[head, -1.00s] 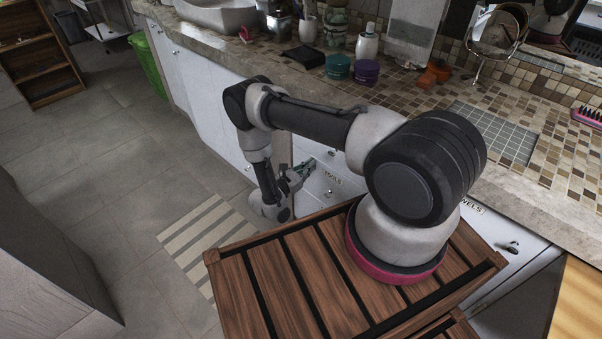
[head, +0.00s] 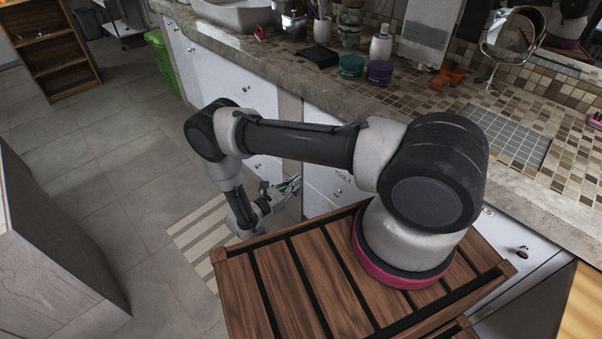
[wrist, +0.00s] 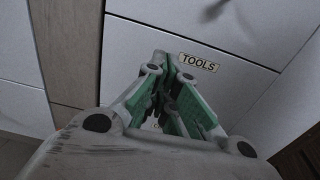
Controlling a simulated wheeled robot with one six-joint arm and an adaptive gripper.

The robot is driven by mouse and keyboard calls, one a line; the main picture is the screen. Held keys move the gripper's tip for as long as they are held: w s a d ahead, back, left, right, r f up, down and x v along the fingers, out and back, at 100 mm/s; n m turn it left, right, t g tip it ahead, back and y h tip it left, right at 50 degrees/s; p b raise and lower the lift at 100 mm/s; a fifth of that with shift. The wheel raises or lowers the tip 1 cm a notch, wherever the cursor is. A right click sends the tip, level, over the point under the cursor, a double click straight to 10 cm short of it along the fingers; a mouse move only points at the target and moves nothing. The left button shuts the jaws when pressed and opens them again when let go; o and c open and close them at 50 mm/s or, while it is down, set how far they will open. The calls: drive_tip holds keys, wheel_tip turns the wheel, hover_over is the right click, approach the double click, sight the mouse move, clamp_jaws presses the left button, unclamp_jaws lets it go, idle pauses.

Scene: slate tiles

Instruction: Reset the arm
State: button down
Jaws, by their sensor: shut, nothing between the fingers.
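My gripper (head: 291,185) is low in front of the white cabinet fronts in the head view, beyond the edge of my slatted wooden top. In the wrist view my gripper (wrist: 170,68) has its green-padded fingers drawn together with nothing between them. It points toward a white drawer front with a TOOLS label (wrist: 198,62). The fingertips appear apart from the drawer front. My arm bends out to the left from its base, with the elbow raised and the forearm hanging down.
The stone counter (head: 300,85) runs along the back with a black box (head: 316,57), a teal jar (head: 351,67), a purple jar (head: 380,72) and a round mirror (head: 507,35). A striped mat (head: 200,240) lies on the floor. Open tiled floor (head: 130,150) is at left.

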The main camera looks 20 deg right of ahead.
drive_tip(key=s+d+r+m+g, duration=0.2)
drive_tip(key=s+d+m+g, duration=0.15)
drive_tip(key=s+g, duration=0.35)
drive_tip(key=s+r+m+g+y, duration=0.35)
drive_tip(key=r+m+y, duration=0.25)
drive_tip(key=r, duration=1)
drive_tip(key=s+r+m+g+y, duration=0.2)
drive_tip(key=s+r+m+y, duration=0.3)
drive_tip(key=r, duration=1.1)
drive_tip(key=s+d+r+m+t+y, duration=0.2)
drive_tip(key=s+d+r+m+t, duration=0.1)
drive_tip(key=r, duration=0.7)
drive_tip(key=s+d+r+m+t+y, duration=0.3)
drive_tip(key=s+r+m+t, duration=0.2)
drive_tip(key=r, duration=0.6)
drive_tip(key=shift+s+d+r+t+y, duration=0.15)
drive_tip(key=shift+s+d+t+y, duration=0.2)
drive_tip(key=shift+s+t, duration=0.65)
